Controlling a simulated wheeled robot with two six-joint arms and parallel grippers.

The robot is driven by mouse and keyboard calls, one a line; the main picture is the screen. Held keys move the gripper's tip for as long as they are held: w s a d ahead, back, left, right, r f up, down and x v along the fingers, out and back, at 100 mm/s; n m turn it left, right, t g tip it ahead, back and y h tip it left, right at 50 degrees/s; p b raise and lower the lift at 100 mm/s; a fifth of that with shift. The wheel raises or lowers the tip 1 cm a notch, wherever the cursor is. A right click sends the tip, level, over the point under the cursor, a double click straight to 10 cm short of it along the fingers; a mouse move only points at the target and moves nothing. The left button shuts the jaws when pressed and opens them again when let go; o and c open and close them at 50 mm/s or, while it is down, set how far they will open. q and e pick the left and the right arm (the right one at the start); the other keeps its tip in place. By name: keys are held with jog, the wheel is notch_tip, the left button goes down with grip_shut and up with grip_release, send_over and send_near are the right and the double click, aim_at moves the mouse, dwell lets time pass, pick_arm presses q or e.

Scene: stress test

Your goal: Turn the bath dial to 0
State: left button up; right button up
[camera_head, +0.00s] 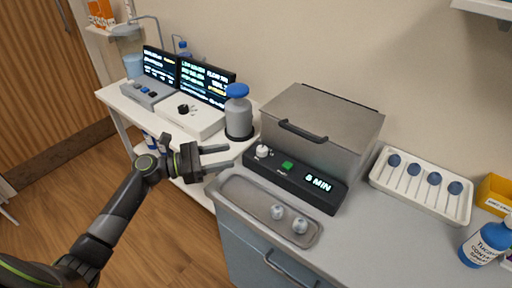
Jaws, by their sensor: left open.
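The bath is a grey metal box (320,115) with a closed lid and a dark handle. Its black front panel (320,205) carries a white dial (262,151) at the left end, a green button (287,166) and a lit display (318,184) that seems to read "5 MIN". The dial's exact setting is too small to read. My left gripper (228,157) is open and empty, just left of the dial and apart from it, with its fingers pointing right toward it. My right gripper is not in view.
A steel tray (240,199) with two small round pieces lies in front of the bath. A grey bottle with a blue cap (238,112) stands behind my gripper. A white rack (421,190) with blue-headed sticks and a blue bottle (484,243) are at right.

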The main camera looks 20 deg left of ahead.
aim_at(256, 155)
pick_arm(q)
jog(key=p+x, duration=0.1)
jog(key=x, duration=0.8)
jog(key=shift+w+d, duration=0.2)
jog(key=shift+d, duration=0.1)
jog(key=c, duration=1)
jog(key=shift+o, duration=0.2)
jog(key=shift+p, duration=0.35)
